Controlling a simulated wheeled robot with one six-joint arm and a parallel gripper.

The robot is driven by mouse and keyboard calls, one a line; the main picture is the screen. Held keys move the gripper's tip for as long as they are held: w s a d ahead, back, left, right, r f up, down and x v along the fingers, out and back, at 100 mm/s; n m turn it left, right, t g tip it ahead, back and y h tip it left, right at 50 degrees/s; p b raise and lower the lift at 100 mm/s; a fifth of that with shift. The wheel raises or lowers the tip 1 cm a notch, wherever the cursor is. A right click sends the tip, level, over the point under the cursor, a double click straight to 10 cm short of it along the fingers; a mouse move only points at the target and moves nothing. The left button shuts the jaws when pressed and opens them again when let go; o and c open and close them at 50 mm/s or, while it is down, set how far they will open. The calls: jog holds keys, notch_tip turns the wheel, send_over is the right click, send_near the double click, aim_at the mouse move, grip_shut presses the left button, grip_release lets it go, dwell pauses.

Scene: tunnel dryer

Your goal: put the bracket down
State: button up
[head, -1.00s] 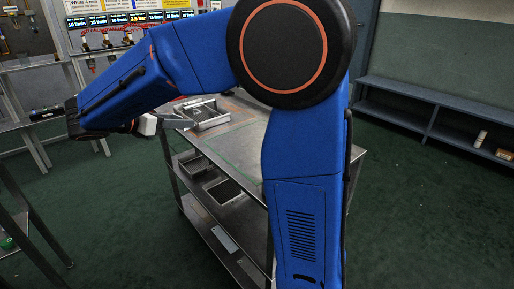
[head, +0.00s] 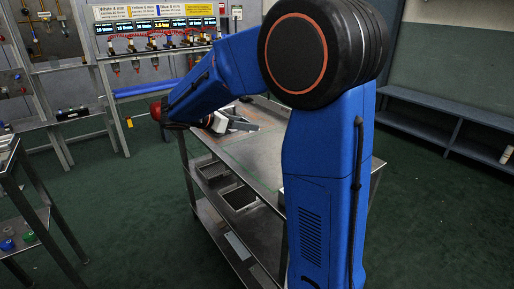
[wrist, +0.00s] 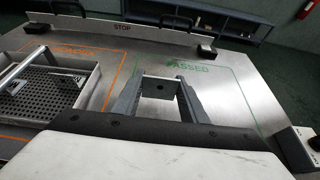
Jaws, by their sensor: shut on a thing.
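My gripper (wrist: 160,97) is shut on the bracket (wrist: 158,87), a small dark grey metal piece with a round hole in its face. The bracket sits between the two grey fingers in the wrist view. It appears over the green outlined area marked PASSED (wrist: 222,84) on the steel table top; I cannot tell whether it touches the surface.
A metal tray with a perforated floor (wrist: 50,88) lies left, by an orange outline. A raised bar marked STOP (wrist: 122,28) runs along the far edge. A pale block (wrist: 308,142) is at the right edge. The steel inside the green outline looks clear.

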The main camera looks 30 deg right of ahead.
aim_at(246, 149)
jog(key=shift+f, duration=3.65)
jog(key=shift+f, duration=0.1)
jog(key=o, duration=1.1)
jog(key=v, duration=1.2)
jog(key=shift+r, duration=0.2)
jog(key=shift+a, duration=0.2)
